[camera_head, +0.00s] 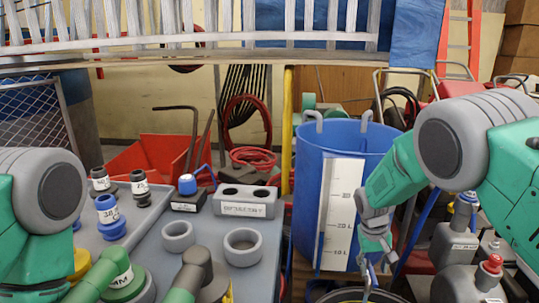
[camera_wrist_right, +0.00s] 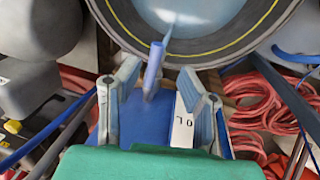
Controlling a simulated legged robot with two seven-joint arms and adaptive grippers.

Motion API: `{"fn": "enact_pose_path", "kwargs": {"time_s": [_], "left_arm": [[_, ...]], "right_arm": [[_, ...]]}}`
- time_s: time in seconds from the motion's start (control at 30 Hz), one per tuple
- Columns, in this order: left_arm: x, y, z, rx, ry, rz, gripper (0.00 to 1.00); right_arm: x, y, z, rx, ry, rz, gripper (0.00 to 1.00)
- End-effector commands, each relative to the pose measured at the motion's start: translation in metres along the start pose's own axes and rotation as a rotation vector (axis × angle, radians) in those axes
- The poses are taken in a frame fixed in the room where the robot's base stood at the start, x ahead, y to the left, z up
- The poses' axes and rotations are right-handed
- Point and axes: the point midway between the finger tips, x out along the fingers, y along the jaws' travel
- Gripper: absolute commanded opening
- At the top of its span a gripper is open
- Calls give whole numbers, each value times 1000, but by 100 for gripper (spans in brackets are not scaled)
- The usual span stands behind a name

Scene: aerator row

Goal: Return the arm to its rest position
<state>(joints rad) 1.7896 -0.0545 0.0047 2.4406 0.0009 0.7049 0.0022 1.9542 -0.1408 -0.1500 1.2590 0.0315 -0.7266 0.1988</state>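My right arm comes in from the right in the head view, its green and grey links crossing in front of the blue tank. My right gripper (camera_head: 376,257) hangs pointing down beside the tank's white scale. In the right wrist view its two fingers (camera_wrist_right: 160,105) stand wide apart with nothing gripped. A slim blue rod (camera_wrist_right: 153,70) shows between and beyond them, with gaps on both sides.
The blue tank (camera_head: 312,150) stands close behind the right gripper. A round black vessel with a yellow ring (camera_wrist_right: 215,55) lies just beyond the fingertips, holding pale liquid. Grey bottles (camera_head: 455,243) stand right. A grey tray (camera_head: 262,262) with fittings and a labelled block (camera_head: 244,209) lies left.

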Motion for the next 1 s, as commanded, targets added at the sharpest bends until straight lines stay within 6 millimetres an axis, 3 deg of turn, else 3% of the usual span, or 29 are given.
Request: {"fn": "enact_pose_path", "kwargs": {"time_s": [0.03, 0.1, 0.2, 0.3, 0.4, 0.6, 0.8, 0.83, 1.0], "left_arm": [[0, 0, 0, 0, 0, 0, 40], [0, 0, 0, 0, 0, 0, 40], [0, 0, 0, 0, 0, 0, 40], [0, 0, 0, 0, 0, 0, 40], [0, 0, 0, 0, -1, 0, 40], [0, 0, 0, 0, -1, 0, 40], [0, 0, 0, 0, -1, 0, 40], [-1, 0, 0, 0, -1, 0, 40], [-43, 0, -2, 0, 0, 0, 40]], "right_arm": [[29, 2, 25, -11, -14, -7, 34], [63, 3, 60, -32, -11, -23, 34], [103, 5, 116, -64, -4, -46, 34], [130, 7, 177, -95, 6, -71, 34], [142, 8, 237, -124, 17, -96, 34], [138, 12, 328, -166, 37, -136, 34], [114, 16, 395, -196, 52, -170, 34], [109, 18, 403, -200, 54, -174, 34], [71, 24, 394, -198, 63, -171, 34]]}}
